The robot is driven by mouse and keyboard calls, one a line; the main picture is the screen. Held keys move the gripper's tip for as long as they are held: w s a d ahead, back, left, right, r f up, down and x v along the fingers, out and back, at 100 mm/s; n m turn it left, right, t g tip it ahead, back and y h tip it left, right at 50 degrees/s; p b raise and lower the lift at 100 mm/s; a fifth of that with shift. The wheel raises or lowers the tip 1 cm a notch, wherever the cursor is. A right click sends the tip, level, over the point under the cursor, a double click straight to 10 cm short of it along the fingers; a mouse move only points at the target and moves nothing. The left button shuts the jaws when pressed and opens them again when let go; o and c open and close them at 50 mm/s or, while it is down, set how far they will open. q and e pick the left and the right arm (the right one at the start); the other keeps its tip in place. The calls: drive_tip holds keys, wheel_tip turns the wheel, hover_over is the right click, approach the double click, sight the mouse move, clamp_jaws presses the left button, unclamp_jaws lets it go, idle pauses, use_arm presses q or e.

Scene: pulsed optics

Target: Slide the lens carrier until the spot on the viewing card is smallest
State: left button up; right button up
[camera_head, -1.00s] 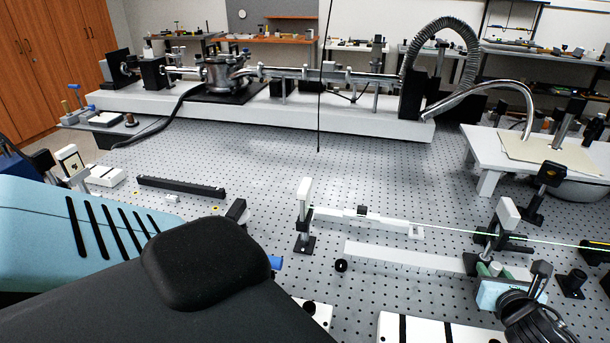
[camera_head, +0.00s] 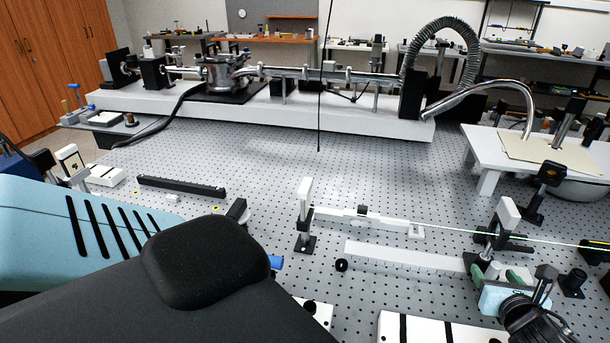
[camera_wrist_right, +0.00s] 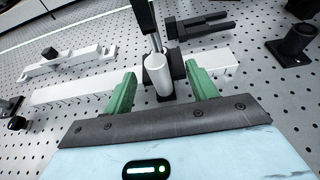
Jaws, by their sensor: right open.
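My right gripper (camera_head: 498,275) has green fingers and is open. In the right wrist view, its fingers (camera_wrist_right: 161,92) stand apart on either side of a white cylinder (camera_wrist_right: 158,75), with gaps visible. The cylinder sits below a dark upright holder, apparently the lens carrier (camera_head: 497,237), with a tilted white plate (camera_head: 508,212) near it; the lens itself cannot be made out. A white upright card (camera_head: 305,190), apparently the viewing card, stands on a post farther left. No spot is clear on its visible face. My left gripper is not visible.
A pale scale-like strip (camera_head: 405,257) lies left of the carrier, with a white bar (camera_head: 365,218) behind it. A thin green beam (camera_head: 565,241) crosses from the right. A small black knob (camera_head: 341,265) stands by the strip. The perforated table (camera_head: 290,160) behind is largely clear.

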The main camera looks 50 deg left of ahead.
drive_tip(key=v, duration=0.6)
drive_tip(key=shift+s+d+r, duration=0.1)
drive_tip(key=shift+d, duration=0.05)
idle(0.4)
